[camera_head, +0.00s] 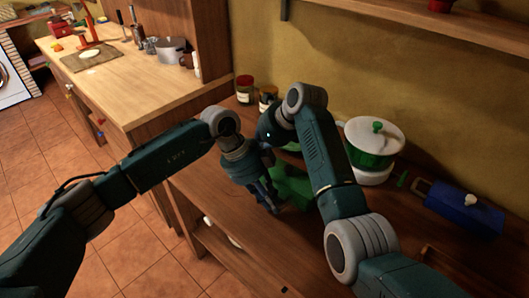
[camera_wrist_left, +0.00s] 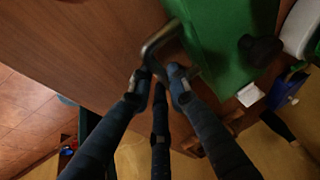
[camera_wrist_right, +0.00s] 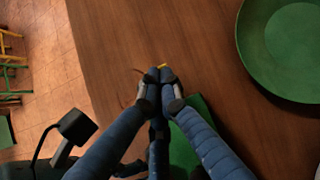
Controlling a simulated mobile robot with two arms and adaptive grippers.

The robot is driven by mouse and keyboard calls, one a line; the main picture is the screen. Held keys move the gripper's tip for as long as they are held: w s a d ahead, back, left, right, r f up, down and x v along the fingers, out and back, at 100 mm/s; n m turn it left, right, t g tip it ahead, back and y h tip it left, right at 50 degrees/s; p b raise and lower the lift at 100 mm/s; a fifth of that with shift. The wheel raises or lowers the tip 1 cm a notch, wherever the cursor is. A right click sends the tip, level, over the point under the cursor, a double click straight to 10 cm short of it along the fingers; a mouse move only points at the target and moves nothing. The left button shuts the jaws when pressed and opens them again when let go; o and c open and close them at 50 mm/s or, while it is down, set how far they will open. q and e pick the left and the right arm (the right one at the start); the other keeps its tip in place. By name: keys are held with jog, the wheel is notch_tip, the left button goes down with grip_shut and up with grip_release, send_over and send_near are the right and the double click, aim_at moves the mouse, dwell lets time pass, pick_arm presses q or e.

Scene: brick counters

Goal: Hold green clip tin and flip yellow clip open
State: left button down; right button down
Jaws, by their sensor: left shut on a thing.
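The green clip tin (camera_head: 292,188) stands on the brown counter, partly hidden by my arms. In the left wrist view the tin (camera_wrist_left: 228,45) has a bent metal handle (camera_wrist_left: 158,38) and a dark knob-like part on its side. My left gripper (camera_wrist_left: 158,75) is shut on this handle; it also shows in the head view (camera_head: 265,192). My right gripper (camera_wrist_right: 155,78) has its fingertips together above a green surface, probably the tin. A small yellow piece (camera_wrist_right: 162,66), perhaps the yellow clip, shows at its tips; I cannot tell whether it is gripped.
A green plate (camera_wrist_right: 290,50) lies near the right gripper. A white and green pot (camera_head: 374,145) and a blue box (camera_head: 463,210) stand to the right. Jars (camera_head: 245,88) stand at the back. The counter's front edge is close to the left gripper.

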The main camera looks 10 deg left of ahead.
pick_arm(q)
jog(key=shift+d, duration=0.1)
pick_arm(e)
jog(key=shift+s+d+f, duration=0.1)
jog(key=shift+d+f, duration=0.05)
jog(key=shift+f, duration=0.05)
jog(key=shift+s+d+f, duration=0.1)
jog(key=shift+s+d, duration=0.2)
jog(key=shift+d, duration=0.2)
jog(key=shift+s+d+r, duration=0.15)
jog(key=shift+d+r, duration=0.15)
jog(key=shift+r, duration=0.05)
jog(key=v, duration=1.2)
jog(key=shift+a+r, duration=0.2)
jog(key=shift+r, duration=0.45)
pick_arm(q)
jog(key=c, duration=1.6)
grip_release()
pick_arm(e)
jog(key=shift+w, duration=0.25)
pick_arm(q)
jog(key=shift+o, duration=0.2)
jog(key=shift+r, duration=0.1)
